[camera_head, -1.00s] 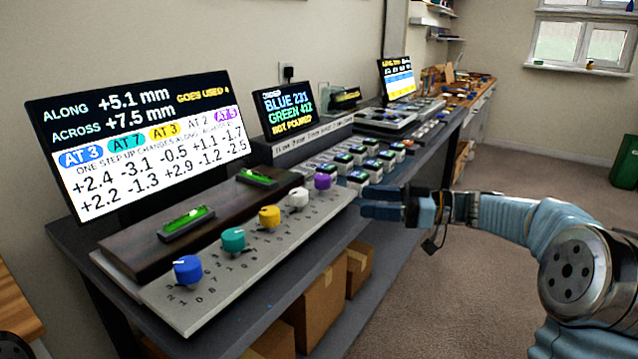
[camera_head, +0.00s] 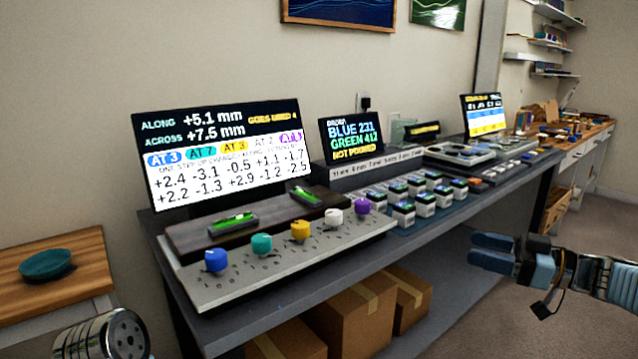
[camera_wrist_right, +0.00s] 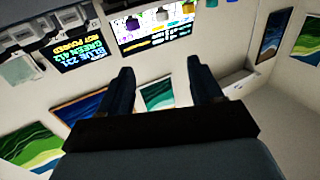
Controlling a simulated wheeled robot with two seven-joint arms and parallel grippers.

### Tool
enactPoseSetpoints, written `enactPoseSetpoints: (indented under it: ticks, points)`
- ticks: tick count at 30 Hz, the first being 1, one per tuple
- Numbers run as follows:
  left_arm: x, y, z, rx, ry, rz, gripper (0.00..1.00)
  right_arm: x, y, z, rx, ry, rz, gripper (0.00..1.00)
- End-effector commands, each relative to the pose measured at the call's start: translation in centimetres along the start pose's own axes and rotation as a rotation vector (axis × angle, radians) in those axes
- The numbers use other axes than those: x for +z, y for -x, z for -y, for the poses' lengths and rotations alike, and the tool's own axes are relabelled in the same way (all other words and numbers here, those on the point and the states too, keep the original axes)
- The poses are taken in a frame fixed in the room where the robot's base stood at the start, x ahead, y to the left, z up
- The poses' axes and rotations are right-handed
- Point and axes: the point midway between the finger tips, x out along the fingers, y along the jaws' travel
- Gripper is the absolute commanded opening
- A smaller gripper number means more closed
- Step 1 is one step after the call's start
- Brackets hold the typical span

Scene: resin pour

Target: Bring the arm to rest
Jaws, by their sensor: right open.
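My right gripper (camera_head: 475,251) is at the right of the head view, off the front edge of the dark bench (camera_head: 440,233), over the carpet. Its blue fingers point left toward the bench. In the right wrist view its two dark fingers (camera_wrist_right: 160,68) stand apart with nothing between them. The wrist view appears upside down, with screens and framed pictures beyond the fingers. A metal link of my left arm (camera_head: 100,338) shows at the lower left of the head view; my left gripper is out of the picture.
On the bench are a grey panel with coloured knobs (camera_head: 290,262), a large screen (camera_head: 222,150), a smaller screen (camera_head: 352,137) and several small white-sided blocks (camera_head: 404,213). Cardboard boxes (camera_head: 352,318) sit below. A wooden table with a teal dish (camera_head: 46,264) is at left. Carpet right of the bench is clear.

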Motion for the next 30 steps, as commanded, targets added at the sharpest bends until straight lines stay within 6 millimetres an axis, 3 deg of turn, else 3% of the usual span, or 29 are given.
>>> enactPoseSetpoints:
  ticks: [11,17,20,23,26,30]
  points:
    - [-0.1,0.0,0.1,-0.001,0.001,-0.002,0.65,5.4,-4.5,-3.2,0.152,-0.099,-0.114,0.65]
    - [-0.1,0.0,0.1,-0.001,0.001,-0.002,0.65,11.7,-7.5,-5.2,0.315,-0.218,-0.133,0.65]
    - [-0.1,0.0,0.1,-0.001,0.001,-0.002,0.65,16.4,-9.0,-5.5,0.415,-0.301,-0.103,0.65]
    - [-0.1,0.0,0.1,-0.001,0.001,-0.002,0.65,22.7,-10.4,-4.9,0.525,-0.412,-0.025,0.65]
    - [-0.1,0.0,0.1,-0.001,0.001,-0.002,0.65,30.7,-11.4,-2.3,0.635,-0.55,0.12,0.65]
    - [-0.1,0.0,0.1,-0.001,0.001,-0.002,0.65,40.9,-11.3,4.5,0.73,-0.739,0.392,0.65]
